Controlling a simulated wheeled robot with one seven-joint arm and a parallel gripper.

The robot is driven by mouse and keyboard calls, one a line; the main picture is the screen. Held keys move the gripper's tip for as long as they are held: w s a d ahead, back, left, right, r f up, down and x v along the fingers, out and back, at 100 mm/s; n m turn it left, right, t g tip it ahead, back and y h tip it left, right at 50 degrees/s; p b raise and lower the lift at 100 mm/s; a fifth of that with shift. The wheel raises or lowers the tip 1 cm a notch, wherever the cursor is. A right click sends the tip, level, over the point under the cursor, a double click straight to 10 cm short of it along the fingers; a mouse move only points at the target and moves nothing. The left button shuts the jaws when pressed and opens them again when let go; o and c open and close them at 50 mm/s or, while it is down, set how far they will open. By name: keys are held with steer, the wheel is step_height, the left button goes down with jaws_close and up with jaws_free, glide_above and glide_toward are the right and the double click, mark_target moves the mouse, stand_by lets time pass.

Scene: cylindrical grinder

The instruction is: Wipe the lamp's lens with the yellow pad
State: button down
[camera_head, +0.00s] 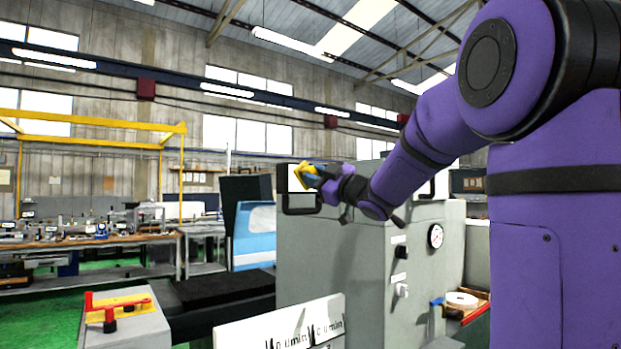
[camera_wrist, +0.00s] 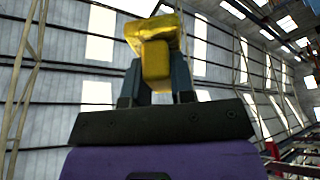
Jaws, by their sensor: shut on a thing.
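The yellow pad (camera_head: 303,174) is held at the end of my arm in the head view. In the wrist view the pad (camera_wrist: 152,35) has a wide upper part and a narrower block between the fingers. My gripper (camera_head: 318,177) is shut on that block; the wrist view shows its two dark fingers (camera_wrist: 157,82) on either side. A black-framed, bright white face (camera_head: 296,184), which looks like the lamp and its lens, stands at the top left of the grey machine. The pad overlaps it in the head view; whether they touch I cannot tell.
The grey grinder body (camera_head: 330,255) with a gauge (camera_head: 435,236) stands below my arm. A white sign plate (camera_head: 270,328) is at the front. A red lever (camera_head: 118,302) sits on a grey block at left. A workbench (camera_head: 90,245) stands farther back.

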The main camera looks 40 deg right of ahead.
steer(key=shift+s, duration=0.15)
steer(key=shift+s+d, duration=0.1)
steer(key=shift+s, duration=1.3)
